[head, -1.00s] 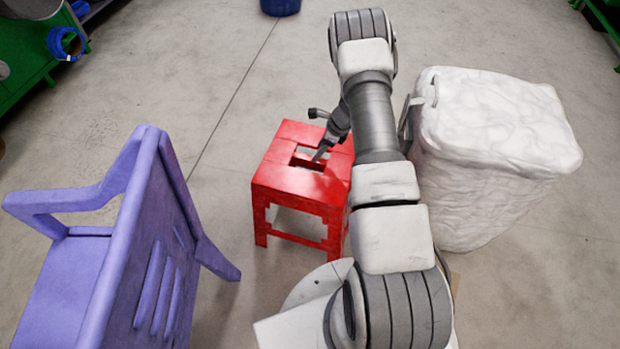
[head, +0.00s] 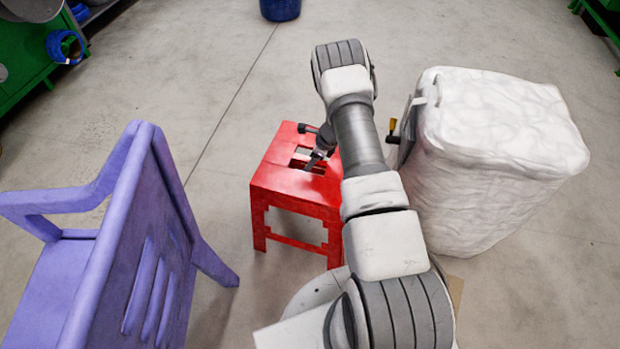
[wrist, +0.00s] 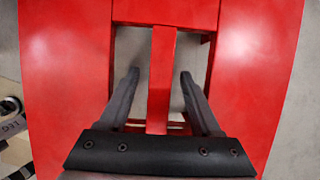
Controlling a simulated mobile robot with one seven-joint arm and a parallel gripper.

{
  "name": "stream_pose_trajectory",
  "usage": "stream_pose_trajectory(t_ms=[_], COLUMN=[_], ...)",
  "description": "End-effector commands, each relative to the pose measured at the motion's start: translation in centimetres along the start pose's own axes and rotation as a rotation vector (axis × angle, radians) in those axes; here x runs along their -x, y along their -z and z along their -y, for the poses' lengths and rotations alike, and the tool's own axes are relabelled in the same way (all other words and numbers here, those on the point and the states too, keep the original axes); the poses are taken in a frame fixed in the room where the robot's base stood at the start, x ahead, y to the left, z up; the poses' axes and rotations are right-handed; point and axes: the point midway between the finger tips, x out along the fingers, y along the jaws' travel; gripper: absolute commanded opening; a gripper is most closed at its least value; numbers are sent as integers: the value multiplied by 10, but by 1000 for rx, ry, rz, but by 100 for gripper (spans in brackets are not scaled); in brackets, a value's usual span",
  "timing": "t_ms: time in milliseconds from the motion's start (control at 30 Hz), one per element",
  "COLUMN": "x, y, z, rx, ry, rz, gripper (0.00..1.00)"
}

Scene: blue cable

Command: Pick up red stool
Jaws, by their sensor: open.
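The red stool (head: 290,190) stands upright on the floor in the middle of the head view, its top pierced by two slots with a bar between them. My gripper (head: 310,166) is over the stool top, partly hidden by its own parts in the head view. In the wrist view the stool top (wrist: 255,60) fills most of the picture. There my gripper (wrist: 158,85) is open, with one finger on each side of the red central bar (wrist: 161,75). The fingers are over or in the two slots; their exact depth I cannot tell.
A purple chair (head: 130,240) stands close on the left. A large white wrapped block (head: 500,150) stands to the right of my arm. A blue bin (head: 280,9) is at the back. Green shelving (head: 25,60) is at the far left. Floor behind the stool is clear.

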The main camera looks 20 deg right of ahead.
Motion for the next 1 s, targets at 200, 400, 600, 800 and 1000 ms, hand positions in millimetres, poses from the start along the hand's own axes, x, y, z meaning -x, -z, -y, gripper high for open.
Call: stream_pose_trajectory(t_ms=[200,400,600,800,1000], x=[-2,-4,-5,-5,-4], y=[1,2,2,2,2], z=[0,0,0,0,0], rx=[0,0,0,0,0], ry=[0,-1,-1,-1,-1], rz=[0,0,0,0,0], gripper=[65,65,65,65,38])
